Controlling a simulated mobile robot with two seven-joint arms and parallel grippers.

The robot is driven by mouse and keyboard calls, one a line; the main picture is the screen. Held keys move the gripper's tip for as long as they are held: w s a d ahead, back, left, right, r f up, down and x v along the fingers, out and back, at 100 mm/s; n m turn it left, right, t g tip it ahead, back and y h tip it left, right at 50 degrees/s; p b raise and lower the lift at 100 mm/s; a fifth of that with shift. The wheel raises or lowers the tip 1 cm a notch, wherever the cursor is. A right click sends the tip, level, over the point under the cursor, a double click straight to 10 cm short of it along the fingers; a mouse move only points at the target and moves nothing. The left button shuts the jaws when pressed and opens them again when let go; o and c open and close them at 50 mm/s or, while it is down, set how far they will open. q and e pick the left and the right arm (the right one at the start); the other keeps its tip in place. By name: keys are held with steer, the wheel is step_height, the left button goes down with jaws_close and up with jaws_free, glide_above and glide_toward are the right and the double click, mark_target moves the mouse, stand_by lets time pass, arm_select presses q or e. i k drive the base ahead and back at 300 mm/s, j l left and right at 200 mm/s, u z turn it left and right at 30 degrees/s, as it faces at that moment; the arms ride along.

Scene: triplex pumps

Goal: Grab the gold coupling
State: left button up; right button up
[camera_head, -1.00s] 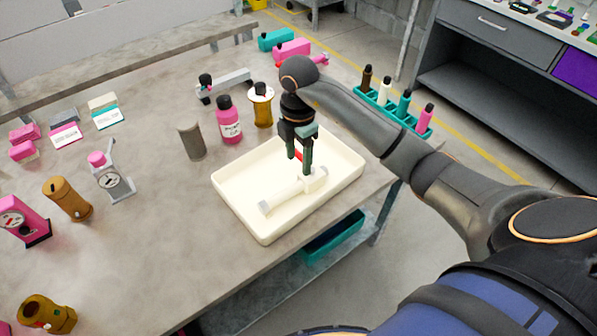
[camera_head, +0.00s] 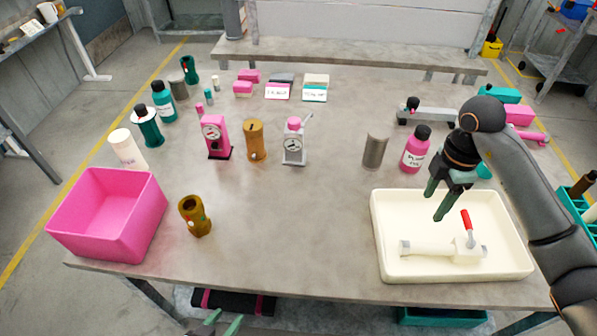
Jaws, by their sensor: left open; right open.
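A gold-brown hollow fitting (camera_head: 195,216) stands on the near left part of the table, its round opening facing up and towards me; it looks like the gold coupling. A second gold-brown cylinder (camera_head: 255,141) with a dark mark on top stands further back, between two gauges. My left gripper (camera_head: 222,324) shows only its teal fingertips at the bottom edge, open and empty, nearer to me than the fitting and apart from it. My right gripper (camera_head: 436,203) is open and empty over the back of the cream tray (camera_head: 380,250), far right of the fitting.
The tray holds a white valve pipe (camera_head: 430,248) with a red handle (camera_head: 466,220). A pink bin (camera_head: 110,215) stands left of the fitting. A pink gauge (camera_head: 215,138) and a grey gauge (camera_head: 294,142) stand behind. The table between fitting and tray is clear.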

mark_target(200, 228)
steer(key=u, duration=0.95)
